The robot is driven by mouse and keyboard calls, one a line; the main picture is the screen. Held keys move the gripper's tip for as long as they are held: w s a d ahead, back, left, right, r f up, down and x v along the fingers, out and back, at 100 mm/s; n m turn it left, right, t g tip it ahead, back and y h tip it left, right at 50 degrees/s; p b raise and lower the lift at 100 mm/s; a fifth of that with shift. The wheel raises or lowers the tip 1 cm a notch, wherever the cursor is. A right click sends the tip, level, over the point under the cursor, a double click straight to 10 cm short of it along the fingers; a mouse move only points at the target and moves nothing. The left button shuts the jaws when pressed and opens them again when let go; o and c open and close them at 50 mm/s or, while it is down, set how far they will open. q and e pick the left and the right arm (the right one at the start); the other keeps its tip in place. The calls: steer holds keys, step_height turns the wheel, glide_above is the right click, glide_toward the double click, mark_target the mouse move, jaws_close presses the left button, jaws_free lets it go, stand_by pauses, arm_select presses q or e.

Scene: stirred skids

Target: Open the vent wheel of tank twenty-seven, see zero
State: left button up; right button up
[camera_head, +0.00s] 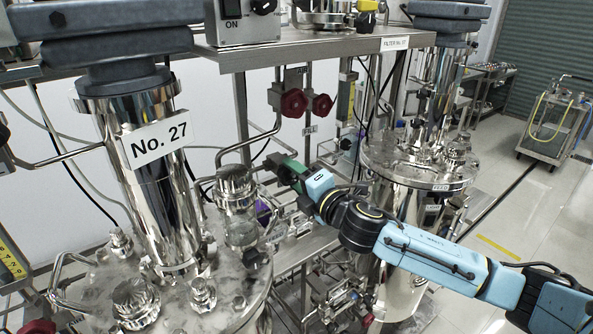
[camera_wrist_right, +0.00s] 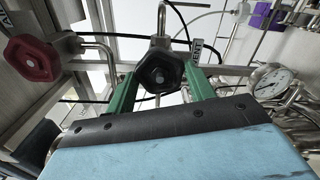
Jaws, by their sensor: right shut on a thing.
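Tank twenty-seven (camera_head: 160,195) is the shiny steel vessel at the left of the head view, with a "No. 27" label (camera_head: 158,139). My right gripper (camera_head: 286,172) reaches in from the right to the pipework just right of this tank. In the right wrist view its green fingers (camera_wrist_right: 160,88) are shut around a black handwheel (camera_wrist_right: 160,72), one finger on each side. A small tag (camera_wrist_right: 197,48) beside the wheel seems to read "VENT". The wheel is mostly hidden by the gripper in the head view. No pressure reading can be made out. My left gripper is not in view.
Two red handwheels (camera_head: 293,102) (camera_head: 322,105) sit above my gripper; a red one (camera_wrist_right: 33,57) shows left in the wrist view. A round gauge (camera_wrist_right: 272,82) is at right there. A second steel tank (camera_head: 405,200) stands close beside my right arm. Open floor lies at the far right.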

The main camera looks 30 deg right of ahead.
steer(key=n+p, duration=0.1)
steer(key=n, duration=0.3)
steer(key=shift+n+p, duration=0.3)
steer(key=shift+p, duration=0.1)
steer(key=n, duration=0.3)
steer(key=shift+n, duration=2.2)
steer(key=o, duration=1)
steer(key=shift+c, duration=0.2)
steer(key=shift+s, duration=0.1)
